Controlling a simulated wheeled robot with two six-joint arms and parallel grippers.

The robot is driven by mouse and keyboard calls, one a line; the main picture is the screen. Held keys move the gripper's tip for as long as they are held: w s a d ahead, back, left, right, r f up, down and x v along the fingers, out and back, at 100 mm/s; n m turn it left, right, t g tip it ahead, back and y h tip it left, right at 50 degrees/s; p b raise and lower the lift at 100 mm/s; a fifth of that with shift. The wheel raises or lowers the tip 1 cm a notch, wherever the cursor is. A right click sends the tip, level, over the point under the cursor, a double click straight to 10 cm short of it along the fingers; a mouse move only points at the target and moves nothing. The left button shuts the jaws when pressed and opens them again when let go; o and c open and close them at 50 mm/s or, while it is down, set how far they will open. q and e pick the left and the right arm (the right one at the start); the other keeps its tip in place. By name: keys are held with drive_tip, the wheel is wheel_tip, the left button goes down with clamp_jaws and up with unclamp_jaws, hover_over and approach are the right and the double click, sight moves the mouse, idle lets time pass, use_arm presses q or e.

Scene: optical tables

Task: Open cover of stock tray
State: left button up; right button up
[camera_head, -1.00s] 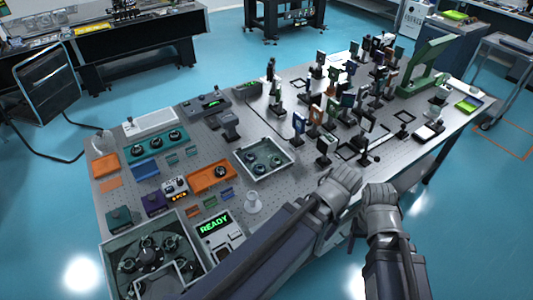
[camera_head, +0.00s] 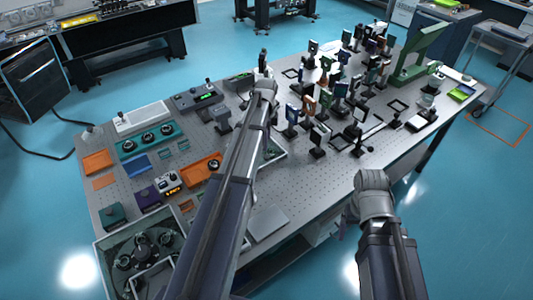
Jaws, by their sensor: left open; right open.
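A square tray (camera_head: 276,155) with a pale rim sits mid-table, mostly hidden behind my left arm. A larger walled tray (camera_head: 104,262) with dark round parts inside stands at the near left corner. I cannot tell which is the stock tray, nor make out a cover on either. My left gripper (camera_head: 264,78) is open at the table's far side, beyond the square tray, by a dark upright post (camera_head: 263,56); its fingers are hard to make out. My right gripper (camera_head: 371,180) is open and empty in front of the table's near edge.
Many optics mounts (camera_head: 340,88) crowd the table's right half. A green angled stand (camera_head: 419,55) rises beyond them. An orange tray (camera_head: 203,166) and small boxes fill the left. A flat grey plate (camera_head: 268,222) lies near the front edge. Bare table shows right of my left arm.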

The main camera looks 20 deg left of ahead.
sight(267, 156)
use_arm(q)
drive_tip(key=shift+f, duration=0.15)
wheel_tip(267, 156, down, 8)
drive_tip(key=b, duration=0.7)
drive_tip(key=shift+r+b, duration=0.2)
drive_tip(key=shift+b, duration=0.2)
clamp_jaws()
drive_tip(key=shift+r, duration=0.1)
idle(0.7)
